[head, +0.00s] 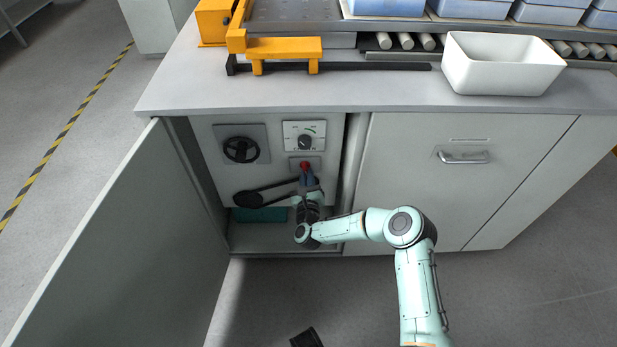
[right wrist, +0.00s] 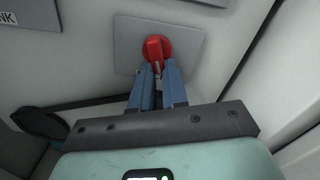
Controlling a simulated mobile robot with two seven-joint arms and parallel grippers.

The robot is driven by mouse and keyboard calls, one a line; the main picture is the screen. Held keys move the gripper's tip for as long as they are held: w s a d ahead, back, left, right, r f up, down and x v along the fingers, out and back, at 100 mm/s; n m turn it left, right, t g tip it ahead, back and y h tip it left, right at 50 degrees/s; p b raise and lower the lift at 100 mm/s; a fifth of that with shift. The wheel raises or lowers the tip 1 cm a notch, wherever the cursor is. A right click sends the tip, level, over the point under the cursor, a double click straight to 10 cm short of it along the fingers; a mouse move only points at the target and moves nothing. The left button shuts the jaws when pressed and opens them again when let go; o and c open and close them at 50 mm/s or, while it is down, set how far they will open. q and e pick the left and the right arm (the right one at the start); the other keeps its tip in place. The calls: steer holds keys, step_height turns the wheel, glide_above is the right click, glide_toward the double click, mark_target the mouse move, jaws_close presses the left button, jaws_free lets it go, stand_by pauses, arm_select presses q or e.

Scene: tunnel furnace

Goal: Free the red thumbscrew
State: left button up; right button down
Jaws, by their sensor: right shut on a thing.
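The red thumbscrew (head: 304,165) is on a grey plate inside the open cabinet, below a dial panel. In the right wrist view the red thumbscrew (right wrist: 156,50) shows a round head with a raised grip tab. My right gripper (head: 306,172) reaches into the cabinet from below. In the right wrist view my right gripper (right wrist: 157,70) has its blue fingers closed on the tab of the thumbscrew. The thumbscrew sits against its plate (right wrist: 125,52).
A black handwheel (head: 241,149) and a dial panel (head: 304,135) are above the thumbscrew. A black belt-like part (head: 250,199) crosses low inside the cabinet. The cabinet door (head: 130,240) stands open at the left. A white bin (head: 502,66) stands on the worktop.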

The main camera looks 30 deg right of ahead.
steer(key=shift+w+a+f+m, duration=0.1)
steer(key=shift+a+m, duration=0.05)
steer(key=shift+m, duration=0.6)
steer(key=shift+a+m, duration=0.1)
steer(key=shift+m, duration=0.65)
steer(key=c, duration=1.1)
jaws_free()
steer(key=shift+c, duration=0.2)
arm_select(q)
steer(key=w+d+r+t+p, duration=0.1)
steer(key=w+r+p, duration=0.3)
steer(key=w, duration=0.4)
steer(key=shift+r+m+t, duration=0.3)
steer(key=shift+r+t, duration=0.15)
steer(key=shift+t, duration=0.45)
arm_select(e)
steer(key=v, duration=1.3)
steer(key=shift+s, duration=0.2)
arm_select(q)
steer(key=shift+s+r, duration=0.1)
arm_select(e)
steer(key=shift+a, duration=0.15)
